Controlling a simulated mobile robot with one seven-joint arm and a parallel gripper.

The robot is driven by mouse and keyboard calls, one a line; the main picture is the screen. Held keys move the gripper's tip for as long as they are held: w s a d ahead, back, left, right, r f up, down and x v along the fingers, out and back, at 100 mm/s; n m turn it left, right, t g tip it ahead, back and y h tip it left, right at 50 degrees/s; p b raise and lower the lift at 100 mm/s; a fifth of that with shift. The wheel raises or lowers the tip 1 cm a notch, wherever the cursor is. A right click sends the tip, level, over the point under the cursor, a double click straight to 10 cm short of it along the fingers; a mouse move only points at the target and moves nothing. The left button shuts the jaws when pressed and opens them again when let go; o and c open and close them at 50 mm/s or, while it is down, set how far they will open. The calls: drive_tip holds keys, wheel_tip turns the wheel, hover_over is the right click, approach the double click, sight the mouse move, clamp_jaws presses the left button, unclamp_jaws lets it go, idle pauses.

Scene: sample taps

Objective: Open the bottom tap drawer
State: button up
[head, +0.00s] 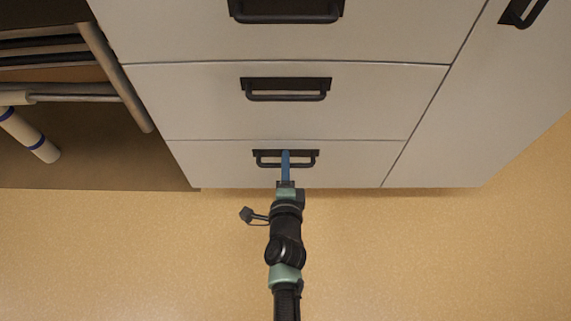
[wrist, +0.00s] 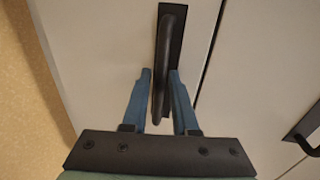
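The bottom drawer (head: 220,165) is the lowest white front in the head view, flush with the cabinet and shut. Its black bar handle (head: 306,162) also shows in the wrist view (wrist: 170,45), running up and down there. My gripper (head: 286,153) is at the middle of this handle. In the wrist view my gripper (wrist: 160,74) has its two blue fingers apart, one on each side of the bar. A narrow gap shows beside the bar, so it does not look clamped. Exact contact with the bar cannot be told.
Above are the middle drawer (head: 180,100) and an upper drawer (head: 160,30), both shut with black handles. A cabinet front (head: 480,120) stands at right. An open bay (head: 80,150) with a white roll (head: 30,135) is at left. The tan floor (head: 430,260) in front is clear.

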clamp_jaws()
idle(1.4)
